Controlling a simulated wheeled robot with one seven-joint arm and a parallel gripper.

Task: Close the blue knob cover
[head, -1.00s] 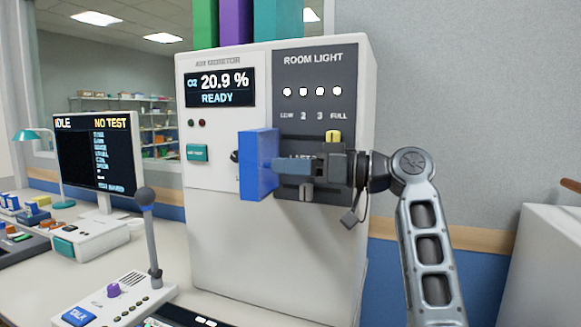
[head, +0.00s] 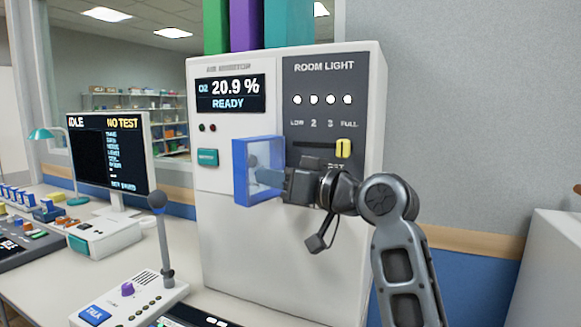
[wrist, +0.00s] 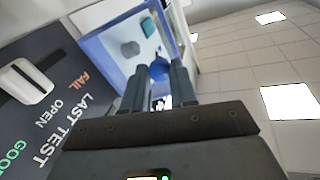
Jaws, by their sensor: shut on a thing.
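The blue knob cover (head: 239,172) is a blue frame with a clear face on the front of the white air monitor cabinet (head: 235,245). It faces mostly forward; whether its rim touches the panel I cannot tell. My gripper (head: 268,177) reaches it from the right. In the wrist view the cover's blue frame (wrist: 104,48) fills the upper middle, and my gripper (wrist: 158,85) is shut on a round blue part of the cover between its fingers. The knob behind the cover is not clear in the head view.
A teal button (head: 207,157) sits left of the cover. A talk microphone (head: 160,235) stands on the desk at front left. A monitor (head: 108,155) stands farther left.

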